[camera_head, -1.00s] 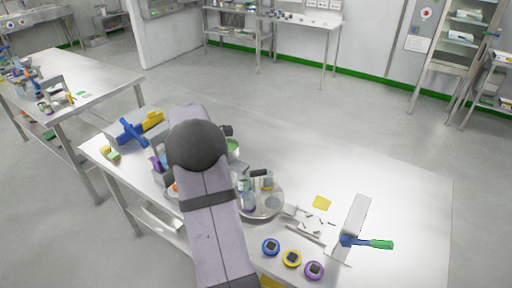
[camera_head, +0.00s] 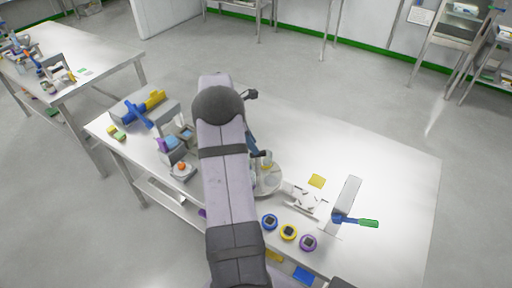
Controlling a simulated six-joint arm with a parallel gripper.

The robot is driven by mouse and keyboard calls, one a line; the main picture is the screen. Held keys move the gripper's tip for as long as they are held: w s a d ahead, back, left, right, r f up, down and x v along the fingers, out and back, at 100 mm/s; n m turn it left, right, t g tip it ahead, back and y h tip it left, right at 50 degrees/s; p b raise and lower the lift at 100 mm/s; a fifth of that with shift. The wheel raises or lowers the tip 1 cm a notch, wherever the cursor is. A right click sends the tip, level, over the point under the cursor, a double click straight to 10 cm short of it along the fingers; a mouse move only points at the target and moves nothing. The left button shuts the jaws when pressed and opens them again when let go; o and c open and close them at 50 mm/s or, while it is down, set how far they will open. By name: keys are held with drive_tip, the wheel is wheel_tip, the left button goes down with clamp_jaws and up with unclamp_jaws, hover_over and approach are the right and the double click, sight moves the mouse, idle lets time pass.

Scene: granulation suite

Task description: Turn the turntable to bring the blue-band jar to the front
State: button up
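The turntable (camera_head: 270,184) is a round, pale metal disc on the bench, right of my arm. Its left part is hidden behind my arm. A small jar (camera_head: 267,165) with a yellowish part stands near its back edge. I cannot make out a blue-band jar; it may be behind my arm. My gripper is mostly or wholly hidden by my arm. A small dark piece (camera_head: 252,154) beside the turntable may be part of it. Whether it is open or shut, or touches the turntable, does not show.
A blue-yellow valve (camera_head: 141,108) is at left. The back right is clear.

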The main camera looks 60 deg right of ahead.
sight(258, 165)
drive_tip(key=shift+p+x, duration=0.6)
drive_tip(key=shift+x, duration=1.45)
clamp_jaws()
